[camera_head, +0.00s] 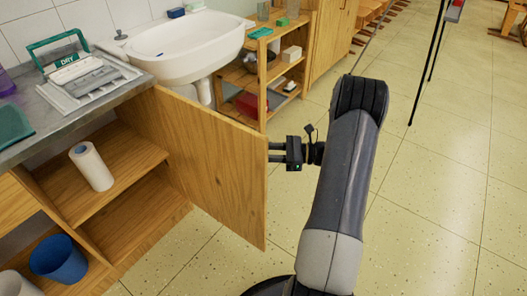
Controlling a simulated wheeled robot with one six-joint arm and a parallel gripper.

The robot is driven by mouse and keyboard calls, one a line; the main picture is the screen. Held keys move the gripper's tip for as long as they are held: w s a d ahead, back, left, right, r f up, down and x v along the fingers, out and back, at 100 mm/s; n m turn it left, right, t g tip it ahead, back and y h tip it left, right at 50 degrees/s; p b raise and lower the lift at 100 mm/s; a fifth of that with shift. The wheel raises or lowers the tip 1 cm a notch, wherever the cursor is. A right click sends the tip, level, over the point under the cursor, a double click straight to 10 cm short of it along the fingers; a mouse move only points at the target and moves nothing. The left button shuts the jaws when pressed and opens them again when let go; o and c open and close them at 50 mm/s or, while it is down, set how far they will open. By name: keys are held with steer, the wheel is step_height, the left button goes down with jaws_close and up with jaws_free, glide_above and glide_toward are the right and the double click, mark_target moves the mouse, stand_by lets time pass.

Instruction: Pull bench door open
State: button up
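The bench door (215,165) is a flat wooden panel that stands swung out from the wooden bench, and the shelves inside show. My gripper (270,152) is at the door's free edge, at the right end of the panel. Its two dark fingers point left toward the door and are apart, one above the other. The fingertips end at the door's edge in the picture; I cannot tell whether they touch it or reach behind it. Nothing shows between the fingers.
A paper roll (91,166) and a blue bin (58,260) stand inside the bench. A grey worktop (60,118) carries a rack marked DRY (85,72). A white sink (180,45) and a wooden shelf (268,80) are behind.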

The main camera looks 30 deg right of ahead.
steer(key=p+v, duration=0.1)
steer(key=v, duration=0.8)
steer(key=shift+d, duration=0.25)
steer(key=shift+a, duration=0.15)
steer(key=b+x, duration=0.1)
steer(key=x, duration=0.9)
steer(key=shift+s+a, duration=0.2)
steer(key=shift+a, duration=0.25)
steer(key=shift+r, duration=0.1)
